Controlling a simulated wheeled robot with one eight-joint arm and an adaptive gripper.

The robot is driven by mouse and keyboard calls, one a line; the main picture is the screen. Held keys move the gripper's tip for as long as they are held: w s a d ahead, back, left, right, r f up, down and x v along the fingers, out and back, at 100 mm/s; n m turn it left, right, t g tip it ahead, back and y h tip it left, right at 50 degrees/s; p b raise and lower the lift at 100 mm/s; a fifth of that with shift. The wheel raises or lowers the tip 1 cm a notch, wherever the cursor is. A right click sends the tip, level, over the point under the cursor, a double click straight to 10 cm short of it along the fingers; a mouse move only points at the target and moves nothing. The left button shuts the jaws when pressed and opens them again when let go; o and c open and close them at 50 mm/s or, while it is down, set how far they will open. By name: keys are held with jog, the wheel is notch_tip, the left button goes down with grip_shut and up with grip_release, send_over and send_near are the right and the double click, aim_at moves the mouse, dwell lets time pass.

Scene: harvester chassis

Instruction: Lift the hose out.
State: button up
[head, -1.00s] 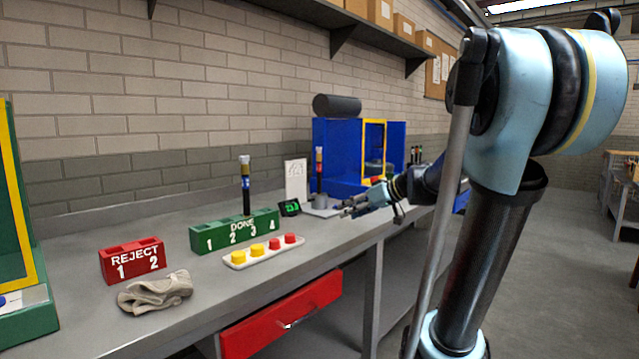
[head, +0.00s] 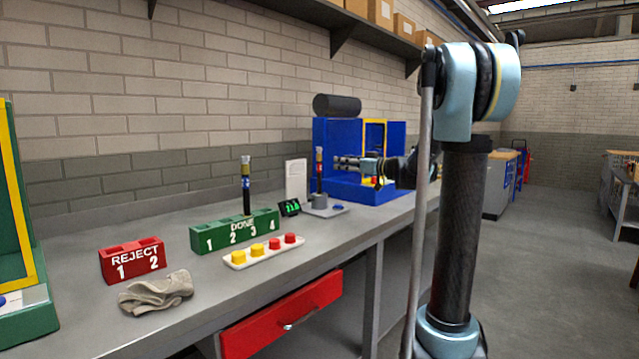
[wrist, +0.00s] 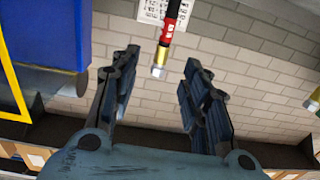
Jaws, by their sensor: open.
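A dark hose with a red band and brass-coloured end (head: 319,168) stands upright in a grey holder (head: 319,200) on the bench, beside the blue cabinet. My gripper (head: 337,163) is open and level, just right of the hose's upper part in the head view, its fingers pointing toward it. In the wrist view the hose's red band and brass end (wrist: 163,52) show in line with the gap between my open fingers (wrist: 157,65). The hose appears to be beyond the fingertips, and I see no contact. The hose's lower end is hidden in the holder.
A second hose, with a blue band (head: 245,183), stands in the green DONE rack (head: 236,232). A small display (head: 289,207), button tray (head: 264,251), red REJECT rack (head: 132,261) and cloth (head: 155,293) are on the bench. The blue cabinet (head: 340,150) stands close behind my gripper.

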aim_at(319, 161)
jog(key=shift+x, duration=6.15)
jog(key=shift+s+f, duration=0.1)
jog(key=shift+s, duration=0.1)
grip_shut()
